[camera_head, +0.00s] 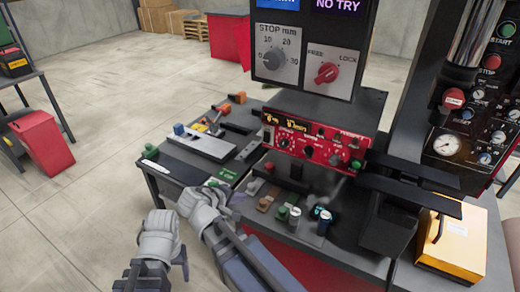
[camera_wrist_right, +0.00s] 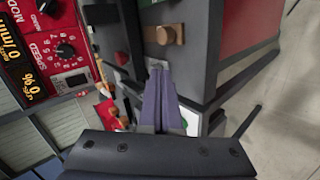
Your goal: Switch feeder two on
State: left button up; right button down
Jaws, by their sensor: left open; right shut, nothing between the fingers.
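The red control panel (camera_head: 316,140) stands at the back of the bench, with lit displays, several black knobs and small buttons. Lettering at its right end looks like a feeder label but is too small to read surely. In the right wrist view the panel (camera_wrist_right: 50,60) shows a speed knob (camera_wrist_right: 65,51) and a display reading 0 %. I cannot tell which control is feeder two's switch. My right gripper (camera_head: 226,190) is shut and empty at the bench's front edge, left of the panel; its purple fingers (camera_wrist_right: 165,85) show in the wrist view. My left gripper (camera_head: 160,225) is open, left of it.
A brown plate with a knob (camera_wrist_right: 163,34) lies near the right fingertips. Small coloured knobs stand on the bench front, including a green one (camera_head: 282,213). A signal box (camera_head: 310,50) rises behind the panel. A yellow case (camera_head: 455,245) is at right. Open floor lies left.

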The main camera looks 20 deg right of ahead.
pick_arm(q)
jog(key=shift+f+b, duration=1.5)
jog(key=shift+f, duration=0.4)
pick_arm(e)
jog(key=w+d+r+n+t+h, duration=0.2)
jog(key=w+d+r+t+h, duration=0.1)
jog(key=w+r, duration=0.4)
jog(key=shift+r+n+t+h, duration=0.35)
jog(key=shift+t+h, duration=0.25)
jog(key=shift+t, duration=0.4)
pick_arm(q)
jog(key=shift+d, duration=0.1)
pick_arm(e)
jog(key=shift+w+d+f, duration=0.1)
